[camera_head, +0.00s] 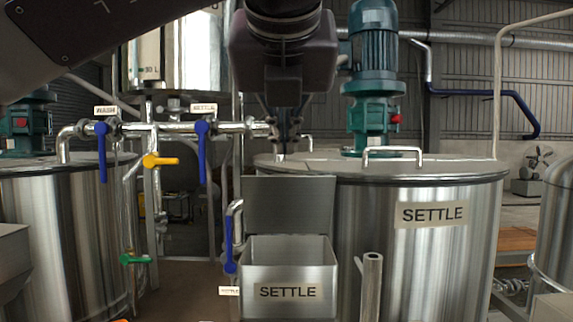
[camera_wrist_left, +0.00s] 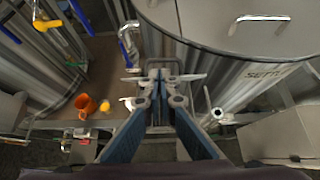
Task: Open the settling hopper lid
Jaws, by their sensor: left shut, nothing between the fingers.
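The settling hopper (camera_head: 288,292) is a steel box labelled SETTLE at the bottom centre of the head view. Its lid (camera_head: 292,205) is a flat grey panel standing upright at the hopper's back edge, so the top of the box is uncovered. My left gripper (camera_head: 284,146) is shut and empty, pointing down above the lid's top edge; whether it touches the lid is unclear. In the left wrist view its fingers (camera_wrist_left: 158,78) meet at the centre and hide most of the hopper and lid. My right gripper is not in view.
The large SETTLE tank (camera_head: 465,250) with a green motor (camera_head: 374,60) stands right behind the hopper. An open pipe (camera_head: 371,285) rises beside the hopper. Pipes with blue valve handles (camera_head: 203,150) and a yellow one (camera_head: 160,160) are at left. An orange mug (camera_wrist_left: 86,106) shows at lower left.

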